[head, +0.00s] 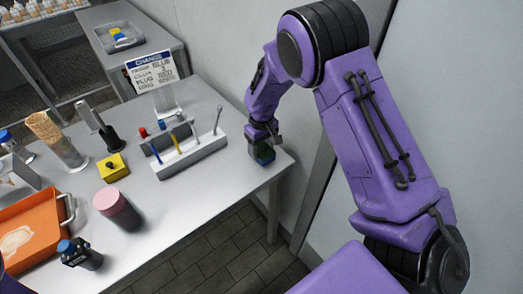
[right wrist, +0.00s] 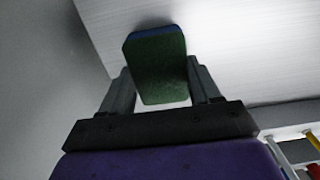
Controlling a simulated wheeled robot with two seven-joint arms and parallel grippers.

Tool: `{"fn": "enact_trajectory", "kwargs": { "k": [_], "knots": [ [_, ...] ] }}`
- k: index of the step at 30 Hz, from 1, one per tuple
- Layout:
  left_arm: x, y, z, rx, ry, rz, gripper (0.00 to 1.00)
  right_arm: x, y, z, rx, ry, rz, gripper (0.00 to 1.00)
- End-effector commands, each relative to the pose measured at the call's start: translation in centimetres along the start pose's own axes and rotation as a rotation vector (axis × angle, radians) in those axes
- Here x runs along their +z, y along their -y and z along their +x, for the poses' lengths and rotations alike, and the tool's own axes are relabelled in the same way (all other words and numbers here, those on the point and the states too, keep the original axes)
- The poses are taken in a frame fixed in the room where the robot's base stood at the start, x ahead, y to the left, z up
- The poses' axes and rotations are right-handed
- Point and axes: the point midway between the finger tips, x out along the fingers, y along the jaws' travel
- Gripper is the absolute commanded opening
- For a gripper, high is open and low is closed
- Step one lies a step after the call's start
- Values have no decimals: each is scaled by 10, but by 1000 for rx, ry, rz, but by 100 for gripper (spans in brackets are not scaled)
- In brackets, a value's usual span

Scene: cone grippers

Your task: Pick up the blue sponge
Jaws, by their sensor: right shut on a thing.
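The blue sponge (head: 263,153), with a dark green face, is at the right end of the grey table. In the right wrist view the sponge (right wrist: 157,65) shows its green face and a thin blue edge, between the two fingers. My right gripper (head: 265,138) is shut on it, coming down from above. The fingers of the right gripper (right wrist: 160,88) lie along both sides of the sponge. I cannot tell whether the sponge touches the tabletop. My left gripper is not in view.
A white rack (head: 190,160) with colored tools stands just left of the sponge. A sign (head: 152,72) stands behind it. A pink-topped cylinder (head: 118,208), a yellow block (head: 112,168) and an orange tray (head: 35,236) are farther left. The table's right edge and a wall are close to the right gripper.

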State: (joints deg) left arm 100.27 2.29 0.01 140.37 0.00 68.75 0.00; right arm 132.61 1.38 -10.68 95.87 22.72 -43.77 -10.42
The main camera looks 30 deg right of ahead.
Motion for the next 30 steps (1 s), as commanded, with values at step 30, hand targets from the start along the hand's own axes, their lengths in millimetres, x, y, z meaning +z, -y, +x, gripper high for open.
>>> {"fn": "enact_trajectory", "kwargs": {
  "k": [30],
  "knots": [
    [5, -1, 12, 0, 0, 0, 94, 98, 98, -131, 0, -1, 0, 34]
  ]
}}
